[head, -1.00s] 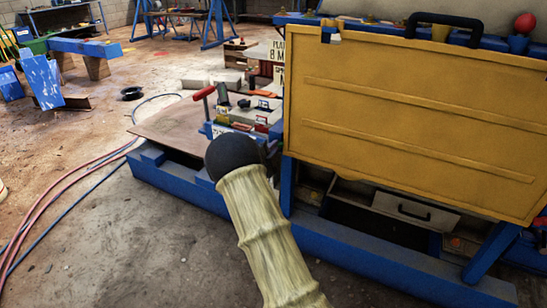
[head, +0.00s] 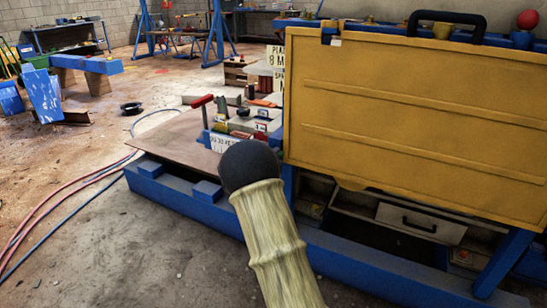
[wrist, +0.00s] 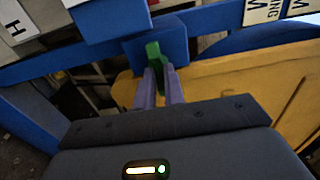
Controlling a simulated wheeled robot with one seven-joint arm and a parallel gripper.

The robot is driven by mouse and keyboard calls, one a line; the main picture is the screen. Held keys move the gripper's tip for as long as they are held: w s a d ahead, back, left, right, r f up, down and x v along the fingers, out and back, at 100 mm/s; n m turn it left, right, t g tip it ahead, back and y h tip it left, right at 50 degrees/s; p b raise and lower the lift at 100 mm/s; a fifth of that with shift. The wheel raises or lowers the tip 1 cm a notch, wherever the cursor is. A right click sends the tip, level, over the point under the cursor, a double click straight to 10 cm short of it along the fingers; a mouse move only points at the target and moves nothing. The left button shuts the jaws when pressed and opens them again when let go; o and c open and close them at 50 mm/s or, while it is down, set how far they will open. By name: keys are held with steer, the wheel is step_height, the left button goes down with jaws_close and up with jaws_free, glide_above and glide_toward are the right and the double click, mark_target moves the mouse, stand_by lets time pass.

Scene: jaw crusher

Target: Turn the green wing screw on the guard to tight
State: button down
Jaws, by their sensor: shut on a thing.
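The green wing screw (wrist: 154,53) shows in the wrist view, upright in front of a blue block (wrist: 166,42) at the edge of the yellow guard (wrist: 285,85). My gripper (wrist: 161,78) is shut on the screw, with its two grey-purple fingers on either side of the green wing. The fingers hide the screw's lower part. In the head view the guard (head: 410,115) is a large ribbed yellow panel with a black handle (head: 447,24) on top. Neither the screw nor my gripper can be made out in the head view.
The blue machine frame (head: 190,205) runs along the floor below the guard. A bench area with a red-handled tool (head: 203,102) and small parts lies left of the guard. Red hoses (head: 60,215) cross the floor at left. A drawer (head: 418,220) sits under the guard.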

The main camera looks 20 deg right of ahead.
steer(key=c, duration=1.5)
jaws_free()
steer(key=shift+s, duration=0.1)
steer(key=p+v, duration=0.3)
steer(key=v, duration=1.4)
steer(key=shift+s+a+f+p, duration=0.1)
steer(key=shift+a+p, duration=0.1)
steer(key=shift+p, duration=0.1)
